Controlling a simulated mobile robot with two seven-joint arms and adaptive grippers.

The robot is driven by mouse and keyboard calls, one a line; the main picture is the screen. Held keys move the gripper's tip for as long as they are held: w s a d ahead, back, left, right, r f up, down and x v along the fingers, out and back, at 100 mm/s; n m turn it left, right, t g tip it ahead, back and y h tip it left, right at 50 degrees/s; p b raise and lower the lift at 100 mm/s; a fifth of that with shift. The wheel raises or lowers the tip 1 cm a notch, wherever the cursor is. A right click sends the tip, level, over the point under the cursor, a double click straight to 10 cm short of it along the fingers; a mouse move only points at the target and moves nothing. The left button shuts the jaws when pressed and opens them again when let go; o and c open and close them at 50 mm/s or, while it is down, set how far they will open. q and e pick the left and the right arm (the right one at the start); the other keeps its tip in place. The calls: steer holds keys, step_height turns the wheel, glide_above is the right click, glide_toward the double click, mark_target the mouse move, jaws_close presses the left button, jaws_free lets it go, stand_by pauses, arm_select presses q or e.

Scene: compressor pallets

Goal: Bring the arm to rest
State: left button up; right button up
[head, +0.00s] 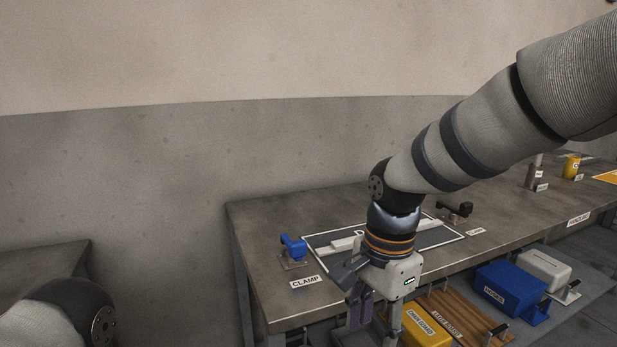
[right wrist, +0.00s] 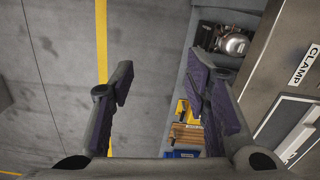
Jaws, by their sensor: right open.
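My right arm reaches in from the upper right of the head view. Its gripper (head: 375,312) points down in front of the workbench (head: 262,232) edge. In the right wrist view the right gripper (right wrist: 160,92) has its two fingers wide apart with nothing between them, above the floor (right wrist: 148,60). The bench side fills the right of that view. At the lower left of the head view part of my left arm shows, but its gripper is out of the picture.
A blue clamp (head: 293,247) and a black clamp (head: 456,209) flank a framed mat (head: 437,238) on the bench. Below are a yellow box (head: 425,326), brown boards (head: 462,318), a blue box (head: 509,288) and a white box (head: 543,268). A yellow floor line (right wrist: 101,45) runs beside the bench.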

steer(key=s+d+f+n+g, duration=0.1)
steer(key=s+f, duration=0.2)
steer(key=f, duration=0.3)
steer(key=s+d+f+n+y, duration=0.1)
steer(key=s+f+n, duration=0.1)
steer(key=f, duration=0.5)
steer(key=s+d+f+n+g, duration=0.1)
steer(key=s+f, duration=0.2)
steer(key=f, duration=0.3)
arm_select(q)
steer(key=shift+w+r, duration=0.25)
steer(key=shift+w, duration=1)
arm_select(e)
steer(key=s+d+f+n, duration=0.2)
steer(key=s+d, duration=0.1)
steer(key=s, duration=0.6)
steer(key=s+d+f+n+h, duration=0.1)
steer(key=s+d+f+n, duration=0.2)
steer(key=s, duration=0.6)
steer(key=s+d+f+n, duration=0.2)
steer(key=s+d, duration=0.1)
steer(key=s, duration=0.6)
steer(key=shift+d+f, duration=0.35)
